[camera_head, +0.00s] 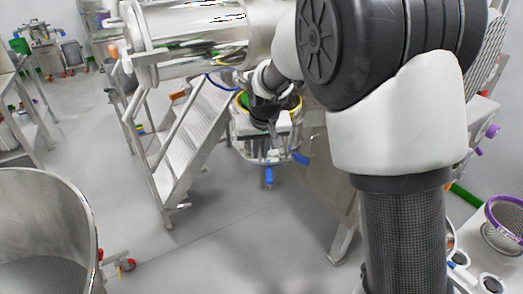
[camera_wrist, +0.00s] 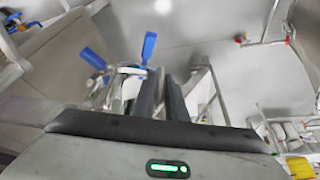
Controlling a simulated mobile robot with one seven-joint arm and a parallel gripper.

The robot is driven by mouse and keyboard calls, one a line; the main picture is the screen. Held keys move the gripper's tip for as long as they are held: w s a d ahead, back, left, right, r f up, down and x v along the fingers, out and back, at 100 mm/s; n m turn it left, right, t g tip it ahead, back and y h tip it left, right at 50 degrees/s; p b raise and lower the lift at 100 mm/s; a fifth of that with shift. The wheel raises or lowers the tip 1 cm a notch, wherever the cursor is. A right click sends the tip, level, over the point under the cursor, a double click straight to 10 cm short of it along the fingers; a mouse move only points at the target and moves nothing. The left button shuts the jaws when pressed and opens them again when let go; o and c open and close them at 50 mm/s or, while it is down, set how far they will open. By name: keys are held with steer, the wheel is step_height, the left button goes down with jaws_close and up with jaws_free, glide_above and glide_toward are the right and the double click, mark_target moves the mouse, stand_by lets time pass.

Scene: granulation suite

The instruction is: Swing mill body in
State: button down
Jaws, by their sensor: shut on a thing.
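The mill body (camera_head: 262,152) is a shiny steel housing with blue-handled levers, hanging below the large steel machine near the middle of the head view. One blue handle (camera_head: 268,177) points down, and another (camera_head: 299,158) sticks out to the right. My gripper (camera_head: 268,122) is at the top front of the mill body, partly covered by my wrist. In the wrist view, its two dark fingers (camera_wrist: 162,92) are close together beside the mill body's steel and white parts (camera_wrist: 125,85). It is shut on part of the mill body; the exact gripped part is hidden. Blue handles (camera_wrist: 148,48) show just beyond the fingers.
Metal steps (camera_head: 195,125) stand left of the mill body. A horizontal steel cylinder (camera_head: 195,30) is above them. A large open steel vessel (camera_head: 45,235) fills the lower left. A purple-rimmed sieve (camera_head: 505,222) lies at the right.

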steer(key=c, duration=1.8)
jaws_free()
steer(key=shift+r, duration=0.1)
steer(key=v, duration=1.7)
steer(key=shift+s+r+b, duration=0.1)
steer(key=shift+b, duration=0.25)
steer(key=shift+a, duration=0.1)
